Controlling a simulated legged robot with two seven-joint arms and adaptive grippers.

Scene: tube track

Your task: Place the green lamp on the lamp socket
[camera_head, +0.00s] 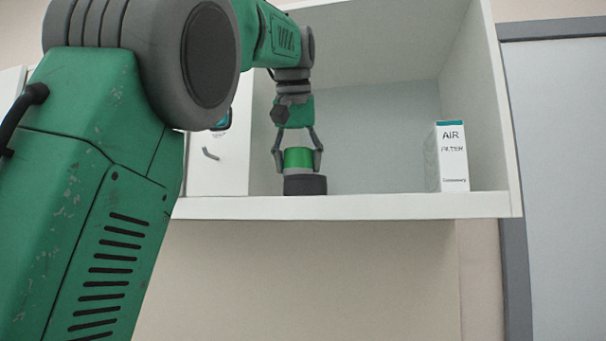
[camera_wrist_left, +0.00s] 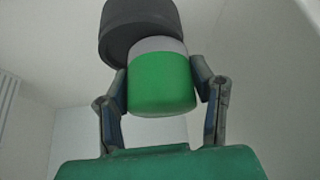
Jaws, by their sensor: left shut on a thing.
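The green lamp (camera_head: 298,157) is a short green cylinder held upright in the shelf opening. My left gripper (camera_head: 297,162) reaches down from above and is shut on its sides. The dark round lamp socket (camera_head: 304,185) stands on the shelf board directly below the lamp. In the left wrist view the lamp (camera_wrist_left: 161,88) sits between both fingers, with a pale grey band at its socket end. The dark socket (camera_wrist_left: 137,28) lies beyond that band, shifted a little to the left. I cannot tell whether the lamp rests on it or hovers just over it. My right gripper is out of view.
The white shelf (camera_head: 350,207) has a raised front edge and side walls around the socket. A white air filter box (camera_head: 447,158) stands at the right. The shelf between socket and box is clear.

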